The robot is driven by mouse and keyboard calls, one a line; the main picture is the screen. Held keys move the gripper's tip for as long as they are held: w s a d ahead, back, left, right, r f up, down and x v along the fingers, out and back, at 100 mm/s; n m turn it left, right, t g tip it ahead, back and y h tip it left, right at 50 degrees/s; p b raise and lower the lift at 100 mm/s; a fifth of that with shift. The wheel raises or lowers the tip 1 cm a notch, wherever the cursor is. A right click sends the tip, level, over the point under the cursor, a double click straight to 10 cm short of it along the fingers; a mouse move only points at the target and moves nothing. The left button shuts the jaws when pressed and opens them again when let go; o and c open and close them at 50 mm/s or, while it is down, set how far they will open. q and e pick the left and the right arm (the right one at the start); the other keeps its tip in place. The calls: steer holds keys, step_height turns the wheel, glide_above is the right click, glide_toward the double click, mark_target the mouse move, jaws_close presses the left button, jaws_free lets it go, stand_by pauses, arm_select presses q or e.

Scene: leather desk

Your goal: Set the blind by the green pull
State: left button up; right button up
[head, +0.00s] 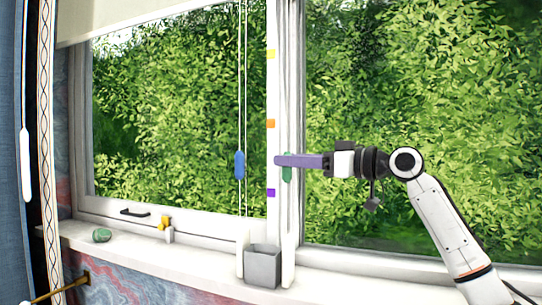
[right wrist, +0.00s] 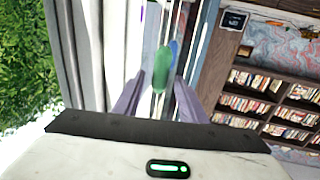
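The green pull (head: 288,174) hangs on a cord beside the window's middle post. My right gripper (head: 279,161) has purple fingers and is level with the green pull's upper part. In the right wrist view the two fingertips (right wrist: 160,76) are apart, with the green pull (right wrist: 162,62) between them; I cannot tell whether either finger touches it. The blue pull (head: 239,164) hangs to the left on its own cords and also shows behind the green one (right wrist: 174,48). The cream blind (head: 120,14) covers only the top of the left window. My left gripper is not in view.
The post carries a yellow mark (head: 270,54), an orange mark (head: 270,124) and a purple mark (head: 270,193). A grey box (head: 263,268) stands below the cords. A green round object (head: 102,235) and a small yellow-and-grey object (head: 165,226) are on the sill.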

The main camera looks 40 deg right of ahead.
steer(key=p+x, duration=0.1)
steer(key=x, duration=0.4)
steer(key=shift+w+a, duration=0.1)
steer(key=shift+w, duration=0.3)
jaws_close()
